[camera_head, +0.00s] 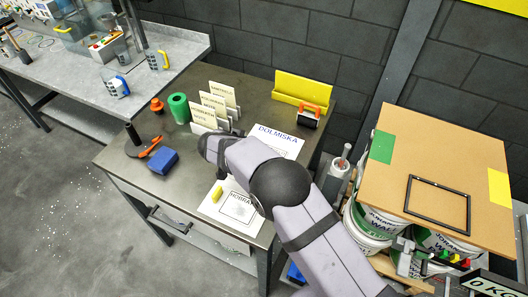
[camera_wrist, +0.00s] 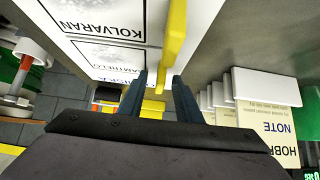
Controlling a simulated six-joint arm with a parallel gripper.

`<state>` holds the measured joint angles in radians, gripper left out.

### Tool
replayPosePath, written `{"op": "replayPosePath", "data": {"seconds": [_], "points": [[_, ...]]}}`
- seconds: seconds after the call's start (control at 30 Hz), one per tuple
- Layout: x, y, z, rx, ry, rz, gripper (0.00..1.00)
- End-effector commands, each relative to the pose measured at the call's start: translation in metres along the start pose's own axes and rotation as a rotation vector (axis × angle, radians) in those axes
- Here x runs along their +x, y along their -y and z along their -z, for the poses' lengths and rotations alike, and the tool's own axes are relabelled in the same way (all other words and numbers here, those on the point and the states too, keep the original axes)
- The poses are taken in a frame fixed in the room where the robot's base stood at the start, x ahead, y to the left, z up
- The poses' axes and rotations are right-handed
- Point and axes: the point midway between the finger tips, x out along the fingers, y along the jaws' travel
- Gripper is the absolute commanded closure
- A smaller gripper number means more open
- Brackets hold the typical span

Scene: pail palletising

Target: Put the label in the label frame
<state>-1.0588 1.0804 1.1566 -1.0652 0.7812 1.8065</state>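Several cream label cards (camera_head: 216,98) stand upright in a row of white holders on the dark table; a card reading "HOBR..." and "NOTE" also shows in the wrist view (camera_wrist: 285,145) at right. A black rectangular label frame (camera_head: 408,194) lies on the brown board at right. Which card is the task's label I cannot tell.
The brown board (camera_head: 440,150) covers white pails (camera_head: 372,225).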

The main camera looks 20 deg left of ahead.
Motion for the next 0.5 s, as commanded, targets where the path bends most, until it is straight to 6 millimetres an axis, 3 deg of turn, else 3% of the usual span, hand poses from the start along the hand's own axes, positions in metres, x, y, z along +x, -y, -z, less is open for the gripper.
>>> {"op": "replayPosePath", "data": {"seconds": [0.03,0.13,0.5], "points": [[-0.0001,0.0000,0.0000,0.000,0.000,0.000,0.78],[-0.0002,-0.0001,0.0000,0.000,0.000,0.000,1.00],[-0.0013,0.0002,0.0012,0.001,0.000,0.000,1.00]]}}
